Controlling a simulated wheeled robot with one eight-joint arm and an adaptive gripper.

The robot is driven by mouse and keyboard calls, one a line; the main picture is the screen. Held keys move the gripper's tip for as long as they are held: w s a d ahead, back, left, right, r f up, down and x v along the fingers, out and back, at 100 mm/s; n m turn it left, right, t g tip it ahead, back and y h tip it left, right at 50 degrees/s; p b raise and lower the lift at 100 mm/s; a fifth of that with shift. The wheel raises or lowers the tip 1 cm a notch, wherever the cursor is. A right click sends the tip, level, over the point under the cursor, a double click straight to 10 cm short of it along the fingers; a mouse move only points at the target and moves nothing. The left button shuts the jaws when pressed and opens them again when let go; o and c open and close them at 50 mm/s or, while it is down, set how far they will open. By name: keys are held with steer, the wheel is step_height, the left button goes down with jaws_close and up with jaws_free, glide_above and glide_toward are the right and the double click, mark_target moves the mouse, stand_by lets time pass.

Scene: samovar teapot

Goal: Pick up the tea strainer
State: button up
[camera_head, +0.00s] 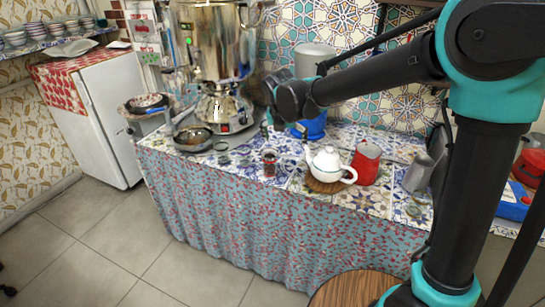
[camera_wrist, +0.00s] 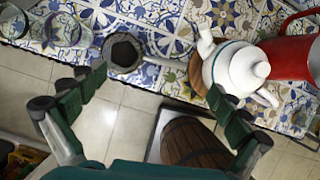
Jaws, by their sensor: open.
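The tea strainer (camera_wrist: 123,52) appears in the wrist view as a dark round bowl with a light rim, near the table's front edge. A thin pale handle runs from it to the right, toward the teapot. In the head view a small dark-red item (camera_head: 269,163) stands at the matching place, left of the teapot; its details are too small to tell. My gripper (camera_wrist: 155,86) is open and empty. In the wrist view the strainer lies beyond the fingertips, nearer the left finger. In the head view my gripper (camera_head: 288,103) hangs above the table, apart from everything on it.
A white teapot (camera_head: 327,162) on a round wooden mat and a red pitcher (camera_head: 367,164) stand to the right. Clear glasses (camera_wrist: 62,28) stand left of the strainer. The samovar (camera_head: 222,60) and a dark bowl (camera_head: 193,139) are at the left. A wooden stool (camera_head: 345,290) stands in front.

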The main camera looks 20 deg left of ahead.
mark_target(287, 156)
steer(key=shift+s+d+f+x, duration=0.1)
steer(key=shift+s+x, duration=0.05)
steer(key=shift+x, duration=1.25)
steer(key=shift+s+d+f+x, duration=0.1)
steer(key=shift+s+x, duration=0.05)
steer(key=shift+x, duration=1.2)
steer(key=shift+s+x, duration=0.15)
steer(key=shift+x, duration=1.25)
steer(key=c, duration=1.1)
steer(key=shift+r, duration=0.1)
